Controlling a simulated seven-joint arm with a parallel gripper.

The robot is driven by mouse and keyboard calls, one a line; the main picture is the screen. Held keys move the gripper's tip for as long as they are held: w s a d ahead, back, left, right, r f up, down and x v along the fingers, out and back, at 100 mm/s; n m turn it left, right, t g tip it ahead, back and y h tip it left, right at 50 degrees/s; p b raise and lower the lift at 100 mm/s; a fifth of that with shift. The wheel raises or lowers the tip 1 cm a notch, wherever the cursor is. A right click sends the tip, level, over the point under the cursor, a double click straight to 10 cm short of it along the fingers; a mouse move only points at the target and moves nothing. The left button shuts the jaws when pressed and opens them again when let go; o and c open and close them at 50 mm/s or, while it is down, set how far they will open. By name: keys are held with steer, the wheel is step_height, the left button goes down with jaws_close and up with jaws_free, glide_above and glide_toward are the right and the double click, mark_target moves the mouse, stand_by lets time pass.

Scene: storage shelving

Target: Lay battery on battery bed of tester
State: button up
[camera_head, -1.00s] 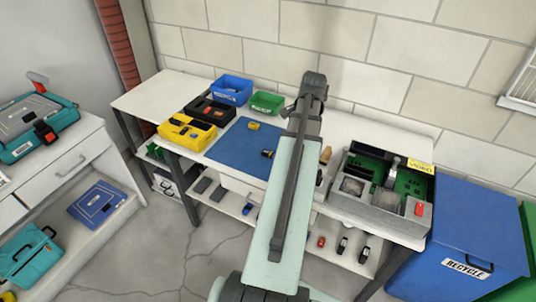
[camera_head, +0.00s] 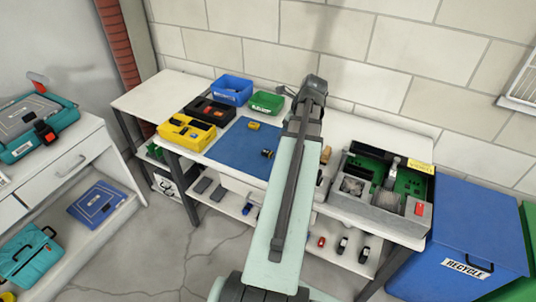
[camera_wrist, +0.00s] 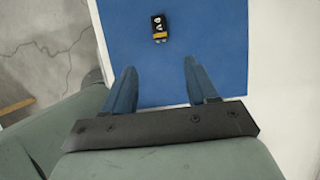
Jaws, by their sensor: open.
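A small black and yellow battery (camera_wrist: 159,27) with white marks lies on the blue mat (camera_wrist: 205,30), ahead of my gripper (camera_wrist: 159,66). My gripper is open and empty, apart from the battery, with both fingers over the mat. In the head view the black-ended battery (camera_head: 267,153) lies on the mat beside my arm, and a yellow one (camera_head: 253,125) lies farther back. A grey bench device (camera_head: 385,185) with green boards and a red button stands right of my arm. I cannot tell for certain that it is the tester, and its battery bed is not clear.
Yellow (camera_head: 187,132), black (camera_head: 210,110), blue (camera_head: 232,90) and green (camera_head: 266,102) bins stand at the left and back of the bench. A blue recycle bin (camera_head: 460,240) stands at the right. The mat is mostly clear.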

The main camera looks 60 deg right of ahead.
mark_target(270, 153)
steer(key=shift+x, duration=6.85)
jaws_close()
steer(key=shift+r, duration=0.1)
